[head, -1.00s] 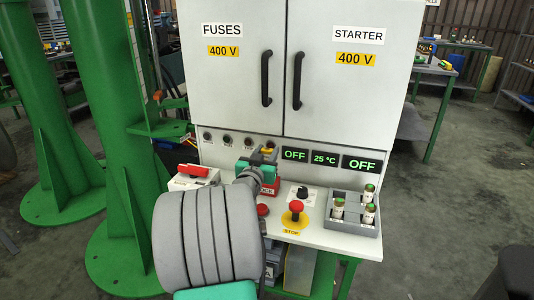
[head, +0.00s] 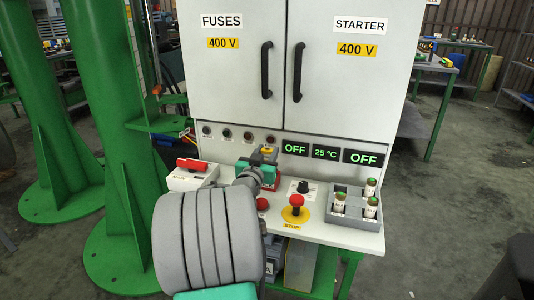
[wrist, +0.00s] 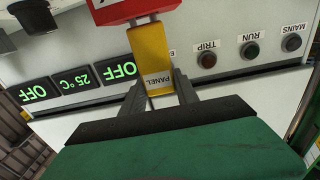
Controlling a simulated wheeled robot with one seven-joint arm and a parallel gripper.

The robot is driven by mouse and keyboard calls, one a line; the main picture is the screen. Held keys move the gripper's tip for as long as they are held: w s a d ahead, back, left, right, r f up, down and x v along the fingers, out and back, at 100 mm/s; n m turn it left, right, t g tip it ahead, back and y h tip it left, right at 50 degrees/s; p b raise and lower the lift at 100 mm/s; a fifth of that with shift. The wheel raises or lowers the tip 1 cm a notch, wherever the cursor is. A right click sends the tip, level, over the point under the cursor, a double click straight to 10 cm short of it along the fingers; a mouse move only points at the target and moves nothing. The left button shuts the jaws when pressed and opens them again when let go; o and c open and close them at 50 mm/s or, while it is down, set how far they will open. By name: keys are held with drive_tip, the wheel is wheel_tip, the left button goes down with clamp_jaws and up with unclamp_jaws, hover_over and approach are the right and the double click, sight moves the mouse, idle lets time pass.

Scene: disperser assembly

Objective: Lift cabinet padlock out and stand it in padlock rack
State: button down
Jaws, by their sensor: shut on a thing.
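The padlock (wrist: 152,62) is a yellow block with a white PANEL label in the wrist view. My gripper (wrist: 160,85) is shut on it, one dark finger on each side. In the head view, a bit of yellow (head: 267,150) shows at my gripper (head: 262,165). A red block with a white label, seemingly the padlock rack (wrist: 135,10), is at the padlock's far end in the wrist view. Its red side (head: 270,185) shows partly behind my gripper in the head view. I cannot tell whether the padlock is seated in it or just above.
The white cabinet (head: 345,85) rises behind the console. A red-handled switch box (head: 188,176) stands left of my gripper. A red stop button (head: 297,202), a black knob (head: 303,187) and a grey fuse tray (head: 350,214) lie to the right. Lamps (head: 248,136) line the panel.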

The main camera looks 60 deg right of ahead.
drive_tip(key=shift+f+b, duration=0.45)
drive_tip(key=shift+f, duration=0.05)
drive_tip(key=c, duration=0.8)
unclamp_jaws()
drive_tip(key=shift+c, duration=0.2)
drive_tip(key=s+a, duration=0.1)
drive_tip(key=a, duration=0.6)
drive_tip(key=shift+a, duration=0.35)
